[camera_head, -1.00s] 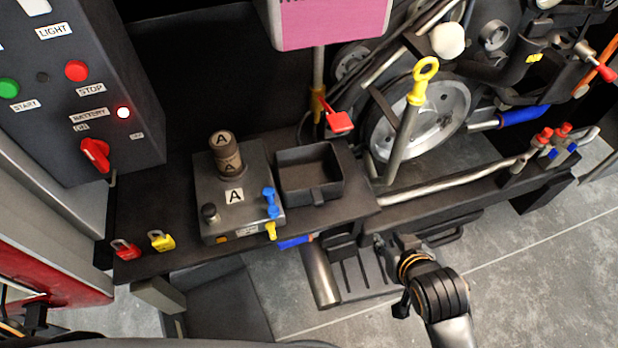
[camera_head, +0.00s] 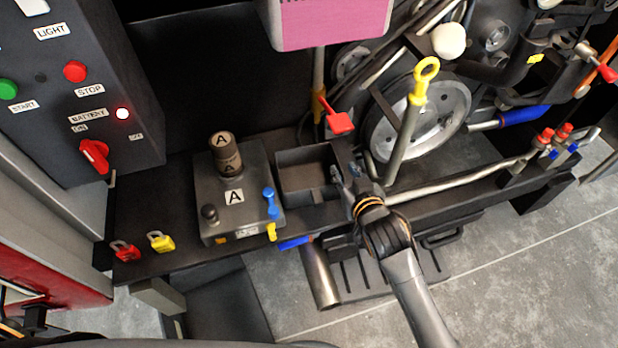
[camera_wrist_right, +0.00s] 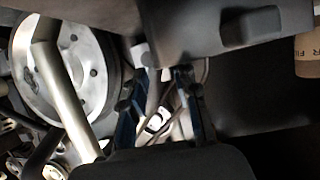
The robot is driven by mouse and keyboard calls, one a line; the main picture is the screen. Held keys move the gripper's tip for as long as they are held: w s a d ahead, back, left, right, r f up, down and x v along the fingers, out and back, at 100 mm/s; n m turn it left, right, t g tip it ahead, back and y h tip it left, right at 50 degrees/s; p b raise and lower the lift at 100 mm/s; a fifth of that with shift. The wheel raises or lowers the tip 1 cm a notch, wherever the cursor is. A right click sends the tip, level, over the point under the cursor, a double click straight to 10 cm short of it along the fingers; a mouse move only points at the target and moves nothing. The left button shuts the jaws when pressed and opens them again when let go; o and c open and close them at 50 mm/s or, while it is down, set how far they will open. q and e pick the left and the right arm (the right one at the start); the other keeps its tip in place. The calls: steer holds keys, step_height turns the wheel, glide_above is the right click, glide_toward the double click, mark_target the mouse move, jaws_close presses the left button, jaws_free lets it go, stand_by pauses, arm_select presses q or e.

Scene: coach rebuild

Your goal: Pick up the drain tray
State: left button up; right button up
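The drain tray is likely the black open box (camera_head: 300,190) with a small front tab, on the dark ledge right of the grey unit marked A. It looks empty. My right gripper (camera_head: 344,178) is at the tray's right wall, its fingers pointing away from me. In the right wrist view the two fingers (camera_wrist_right: 160,78) are apart, with a gap between them. The dark tray body (camera_wrist_right: 190,25) is just beyond the fingertips. I cannot tell whether they touch it or straddle its wall. A dark part at the lower left edge (camera_head: 34,314) may be my left gripper, mostly cut off.
The grey unit (camera_head: 215,205) with a brown canister (camera_head: 225,152) stands close left of the tray. A yellow-handled rod (camera_head: 410,125) and a large pulley wheel (camera_head: 440,120) are to the right. A metal cylinder (camera_head: 320,275) is below the ledge. A pink panel (camera_head: 330,20) hangs above.

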mark_target(338, 162)
steer(key=x, duration=0.5)
steer(key=shift+a, duration=0.1)
jaws_close()
